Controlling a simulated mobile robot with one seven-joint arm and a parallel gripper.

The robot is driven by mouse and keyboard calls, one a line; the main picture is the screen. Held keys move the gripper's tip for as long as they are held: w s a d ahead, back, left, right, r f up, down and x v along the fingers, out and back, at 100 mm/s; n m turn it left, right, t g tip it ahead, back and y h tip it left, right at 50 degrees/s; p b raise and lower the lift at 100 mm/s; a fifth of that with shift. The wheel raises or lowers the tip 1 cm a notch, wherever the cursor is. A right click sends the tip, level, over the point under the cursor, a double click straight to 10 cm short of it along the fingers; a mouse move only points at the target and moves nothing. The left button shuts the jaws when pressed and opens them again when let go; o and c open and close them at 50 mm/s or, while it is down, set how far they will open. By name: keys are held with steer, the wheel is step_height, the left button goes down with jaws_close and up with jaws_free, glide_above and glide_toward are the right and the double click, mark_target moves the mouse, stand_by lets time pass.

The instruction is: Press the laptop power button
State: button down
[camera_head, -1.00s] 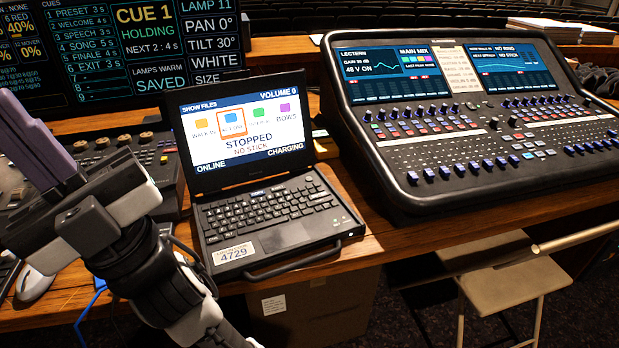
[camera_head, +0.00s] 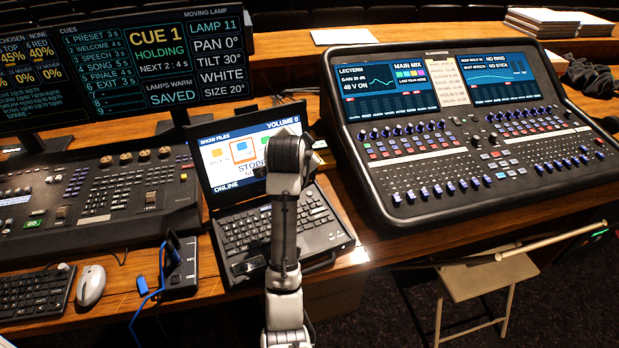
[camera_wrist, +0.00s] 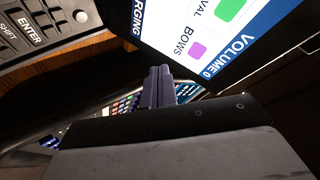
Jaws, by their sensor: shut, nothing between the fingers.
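The open laptop (camera_head: 238,232) stands on the desk with its screen lit. My arm crosses in front of it and hides part of the screen and the right part of the keyboard. In the wrist view the laptop's screen (camera_wrist: 205,25) is at the top right and its keyboard corner with the ENTER key is at the top left. A small round pale button (camera_wrist: 82,16) shows beside the keys; its label cannot be read. My gripper (camera_wrist: 160,72) is shut and empty, pointing past the laptop's right side, apart from the button. Its fingertips are hidden in the head view.
A large mixing console (camera_head: 480,150) stands close to the laptop's right. A lighting console (camera_head: 95,200) and a blue cable (camera_head: 150,292) lie to the left, with a mouse (camera_head: 91,285) and a keyboard (camera_head: 35,293).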

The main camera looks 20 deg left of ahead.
steer(key=d+f+g, duration=0.1)
steer(key=d+f+m, duration=0.1)
steer(key=shift+s+f+g+h, duration=0.2)
steer(key=shift+f+g+h, duration=0.1)
steer(key=shift+g+h, duration=0.1)
steer(key=b, duration=0.6)
glide_above(309, 194)
steer(key=f, duration=0.5)
steer(key=s+f, duration=0.1)
steer(key=f, duration=0.1)
steer(key=shift+f, duration=0.3)
steer(key=shift+w+f, duration=0.1)
steer(key=shift+f, duration=0.45)
steer(key=shift+f, duration=0.1)
stand_by(0.6)
steer(key=shift+f, duration=0.3)
